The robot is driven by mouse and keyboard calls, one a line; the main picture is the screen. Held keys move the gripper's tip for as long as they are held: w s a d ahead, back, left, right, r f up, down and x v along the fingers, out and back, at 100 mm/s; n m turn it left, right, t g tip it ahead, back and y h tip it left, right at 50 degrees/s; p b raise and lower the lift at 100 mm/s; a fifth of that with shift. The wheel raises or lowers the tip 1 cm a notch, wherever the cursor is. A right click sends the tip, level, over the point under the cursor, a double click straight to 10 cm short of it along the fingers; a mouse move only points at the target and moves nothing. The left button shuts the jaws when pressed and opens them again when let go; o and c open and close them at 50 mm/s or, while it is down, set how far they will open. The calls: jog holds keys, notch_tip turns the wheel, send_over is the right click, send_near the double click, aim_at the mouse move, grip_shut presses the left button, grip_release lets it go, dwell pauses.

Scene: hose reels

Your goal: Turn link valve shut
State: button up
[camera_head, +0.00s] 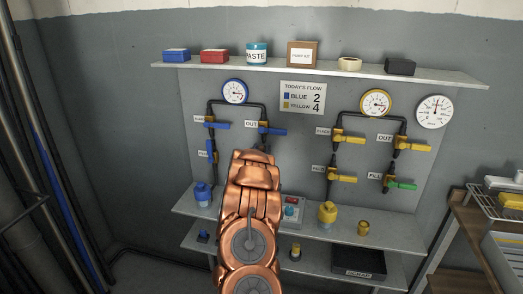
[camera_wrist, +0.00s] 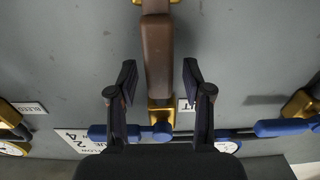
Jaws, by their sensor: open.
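In the wrist view, which is upside down, my gripper (camera_wrist: 157,76) is open. Its two dark fingers stand on either side of a brown bar (camera_wrist: 158,52). I cannot tell whether they touch it. The bar runs upright in the picture, with brass at its top end; it looks like a lever, perhaps the link valve's, but no label for it is readable. Near its lower end is a blue-handled valve (camera_wrist: 130,133), beside a partly hidden label. In the head view my copper arm hides the gripper and the brown bar. The blue-handled OUT valve (camera_head: 272,131) shows just above it.
More blue handles (camera_head: 217,125) are at the left. Yellow-handled valves (camera_head: 347,139) and a green handle (camera_head: 402,185) are at the right. A flow sign (camera_head: 303,97) and gauges hang above. Shelves with bottles (camera_head: 327,213) run below. A rack table (camera_head: 470,230) stands at the right.

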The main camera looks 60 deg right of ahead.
jog(key=shift+c, duration=0.2)
grip_shut()
dwell(0.5)
